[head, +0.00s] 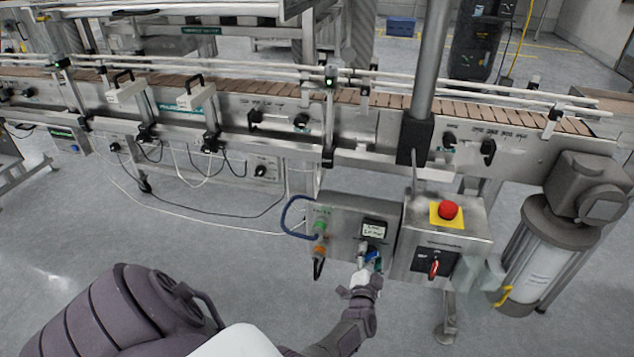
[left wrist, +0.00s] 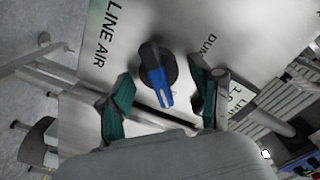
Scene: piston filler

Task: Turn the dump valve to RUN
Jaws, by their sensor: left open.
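The dump valve is a round black knob with a blue lever (left wrist: 158,78) on a grey panel (left wrist: 100,45) in the left wrist view. The lever points toward the bottom of that picture, tilted slightly. A "LINE AIR" label is left of it, and a partly hidden label starting "DU" is to its right. My left gripper (left wrist: 161,90) is open, with one teal-padded finger on each side of the knob and gaps visible. In the head view my left gripper (head: 369,266) is at the lower front of the control box (head: 343,218), largely covering the valve. My right gripper is not in view.
A neighbouring box has a red emergency stop (head: 447,210) and a red rotary switch (head: 434,266). Green (head: 320,225) and orange (head: 319,250) fittings sit left of my gripper, with a blue hose (head: 287,215). The conveyor (head: 300,95) runs behind. Floor at lower left is open.

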